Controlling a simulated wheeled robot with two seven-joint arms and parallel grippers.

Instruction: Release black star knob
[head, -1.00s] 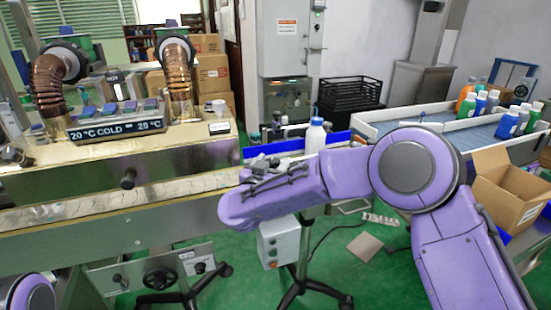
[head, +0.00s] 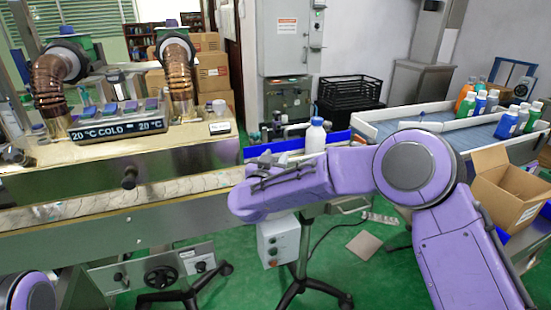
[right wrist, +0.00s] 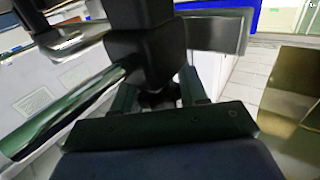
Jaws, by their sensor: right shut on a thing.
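In the right wrist view, my right gripper (right wrist: 160,97) is shut on a black star knob (right wrist: 158,98). Only a small dark part of the knob shows between the two fingers, so its star shape cannot be made out. A black block on a post (right wrist: 146,45) stands just beyond the fingers and covers part of the view. In the head view my purple right forearm hides the fingertips and the knob. My left gripper is out of view; only a purple joint of that arm shows at the lower left.
A steel conveyor machine (head: 75,165) with a temperature display (head: 117,129) fills the left. A white bottle (head: 316,135) stands behind my right forearm. An open carton (head: 510,195) and a tray of coloured bottles (head: 450,132) are at right. A grey control box (head: 278,242) hangs below.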

